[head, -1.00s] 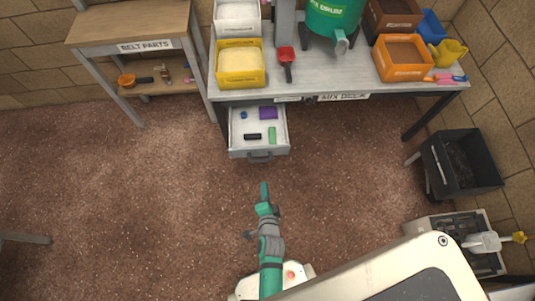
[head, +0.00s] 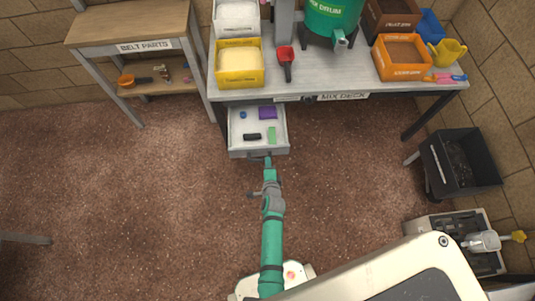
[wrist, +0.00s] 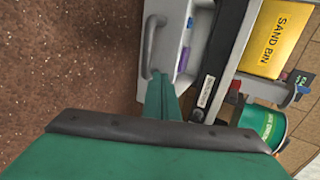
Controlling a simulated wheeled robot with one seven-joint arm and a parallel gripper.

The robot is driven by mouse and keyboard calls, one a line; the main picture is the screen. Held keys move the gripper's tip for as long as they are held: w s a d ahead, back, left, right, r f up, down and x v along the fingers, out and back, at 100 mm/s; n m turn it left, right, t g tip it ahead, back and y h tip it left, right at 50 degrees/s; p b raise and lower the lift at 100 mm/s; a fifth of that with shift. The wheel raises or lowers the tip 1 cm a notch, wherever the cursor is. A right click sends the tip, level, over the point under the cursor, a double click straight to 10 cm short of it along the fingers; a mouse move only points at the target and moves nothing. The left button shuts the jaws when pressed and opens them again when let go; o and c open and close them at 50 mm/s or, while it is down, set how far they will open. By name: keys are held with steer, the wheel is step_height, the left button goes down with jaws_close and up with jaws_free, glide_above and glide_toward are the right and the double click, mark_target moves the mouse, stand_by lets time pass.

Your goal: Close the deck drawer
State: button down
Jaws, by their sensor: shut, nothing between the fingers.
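The deck drawer (head: 234,140) is pulled out under the left part of the mix deck. Its grey handle (head: 252,158) is on the front panel and also shows in the wrist view (wrist: 148,45). Inside lie a small blue item (head: 243,115), a purple block (head: 267,113), a black item (head: 252,136) and a green item (head: 272,134). My gripper (head: 267,163) is shut and empty, with its tips at the drawer front, by the right end of the handle. In the wrist view its fingers (wrist: 163,97) point at the drawer front; I cannot tell whether they touch it.
The mix deck (head: 365,78) carries a yellow sand bin (head: 240,80), a red scoop (head: 286,57), a green drum (head: 332,15) and an orange box (head: 403,73). The belt parts table (head: 130,25) stands left. A black tub (head: 465,160) stands right. The floor before the drawer is open.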

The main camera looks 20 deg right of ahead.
mark_target(268, 149)
steer(key=w, duration=0.2)
steer(key=w+d, duration=0.1)
steer(key=w, duration=0.1)
steer(key=shift+w+d+f, duration=0.15)
steer(key=shift+d, duration=0.05)
steer(key=shift+a, duration=0.1)
steer(key=shift+d, duration=0.2)
